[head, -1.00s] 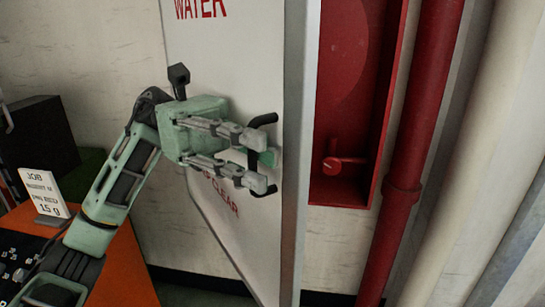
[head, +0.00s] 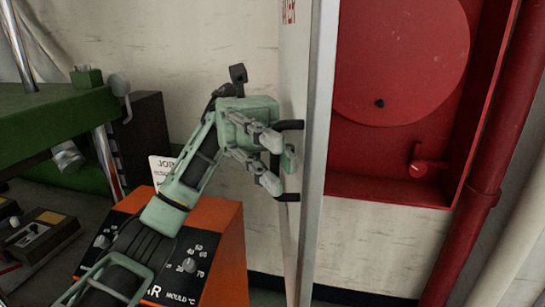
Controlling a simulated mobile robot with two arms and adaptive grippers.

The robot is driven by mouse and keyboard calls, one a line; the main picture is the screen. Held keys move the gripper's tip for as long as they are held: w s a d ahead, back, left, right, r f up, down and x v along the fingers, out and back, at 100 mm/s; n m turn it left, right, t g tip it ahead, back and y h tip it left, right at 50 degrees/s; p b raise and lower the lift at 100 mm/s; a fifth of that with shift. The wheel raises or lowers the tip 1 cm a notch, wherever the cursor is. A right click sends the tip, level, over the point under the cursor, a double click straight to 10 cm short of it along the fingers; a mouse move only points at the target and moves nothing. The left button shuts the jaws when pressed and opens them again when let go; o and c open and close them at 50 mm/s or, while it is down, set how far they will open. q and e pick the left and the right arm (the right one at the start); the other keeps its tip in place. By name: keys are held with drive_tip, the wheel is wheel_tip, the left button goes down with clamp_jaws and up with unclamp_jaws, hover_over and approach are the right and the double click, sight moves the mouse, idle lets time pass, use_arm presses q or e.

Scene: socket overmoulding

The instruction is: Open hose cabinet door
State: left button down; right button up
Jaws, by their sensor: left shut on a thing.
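The hose cabinet door (head: 318,150) is white with red lettering and stands swung wide open, seen nearly edge-on in the head view. Its black bar handle (head: 290,125) is on the door's left face. My left gripper (head: 278,165) is shut on the handle, its fingers around the bar. The red cabinet (head: 385,190) is open to the right of the door, showing a round red hose reel (head: 400,60) and a small red valve (head: 420,167). My right gripper is not in view.
An orange control box (head: 225,260) with dials stands below my left arm. A job card (head: 160,168) is behind it. A green machine frame (head: 60,115) is at the left. A red pipe (head: 470,210) runs down at the right.

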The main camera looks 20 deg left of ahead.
use_arm(q)
drive_tip(key=shift+w+r, duration=0.15)
drive_tip(key=shift+r, duration=0.1)
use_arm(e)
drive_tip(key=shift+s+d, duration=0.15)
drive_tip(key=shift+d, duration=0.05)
use_arm(q)
drive_tip(key=c, duration=2.2)
unclamp_jaws()
drive_tip(key=shift+o, duration=0.4)
drive_tip(key=shift+w+f, duration=0.1)
drive_tip(key=shift+f, duration=0.05)
